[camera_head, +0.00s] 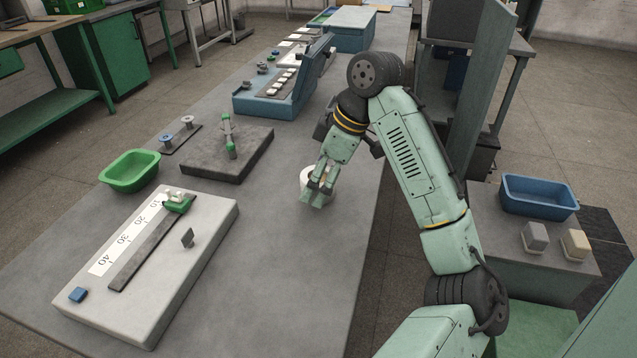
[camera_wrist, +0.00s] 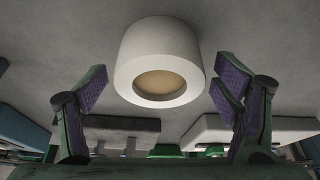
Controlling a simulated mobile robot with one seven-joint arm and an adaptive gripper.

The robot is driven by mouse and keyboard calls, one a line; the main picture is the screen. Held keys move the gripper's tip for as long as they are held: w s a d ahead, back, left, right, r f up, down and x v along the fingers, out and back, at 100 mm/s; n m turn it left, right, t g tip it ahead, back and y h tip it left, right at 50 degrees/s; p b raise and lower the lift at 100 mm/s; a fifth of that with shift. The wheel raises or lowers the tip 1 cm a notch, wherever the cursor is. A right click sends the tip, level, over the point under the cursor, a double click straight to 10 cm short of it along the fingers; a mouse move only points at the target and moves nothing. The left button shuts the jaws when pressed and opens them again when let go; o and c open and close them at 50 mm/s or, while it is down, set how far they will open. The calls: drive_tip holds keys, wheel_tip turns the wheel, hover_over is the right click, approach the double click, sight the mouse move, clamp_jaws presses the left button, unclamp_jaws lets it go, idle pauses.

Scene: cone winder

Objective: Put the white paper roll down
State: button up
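The white paper roll (camera_head: 305,174) is on the grey table near its right side, partly hidden behind my fingers in the head view. In the wrist view the roll (camera_wrist: 160,48) shows as a short white cylinder with a tan round centre, its end toward the camera. It appears to rest on the grey surface. My gripper (camera_head: 319,190) is beside the roll, pointing down. In the wrist view my gripper (camera_wrist: 160,84) has its two purple-padded fingers spread wide, one on each side of the roll, with a visible gap on both sides.
A pale board with a number scale (camera_head: 190,232) and a green bowl (camera_head: 130,170) stand to the left. A dark slab (camera_head: 228,155) and a blue machine (camera_head: 285,88) lie farther back. A blue bin (camera_head: 539,195) sits on a side stand.

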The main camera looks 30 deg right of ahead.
drive_tip(key=c, duration=1.3)
drive_tip(key=shift+r, duration=0.1)
drive_tip(key=shift+r, duration=0.55)
wheel_tip(320, 180, up, 2)
drive_tip(key=shift+b, duration=0.35)
drive_tip(key=s+a+b, duration=0.1)
drive_tip(key=s+a, duration=0.1)
drive_tip(key=s, duration=0.2)
drive_tip(key=s+a+r+b, duration=0.1)
drive_tip(key=s+a, duration=0.2)
drive_tip(key=s, duration=0.2)
drive_tip(key=s+a+b, duration=0.1)
drive_tip(key=s+a, duration=0.1)
drive_tip(key=s, duration=0.3)
drive_tip(key=shift+a+r, duration=0.35)
drive_tip(key=shift+a, duration=0.05)
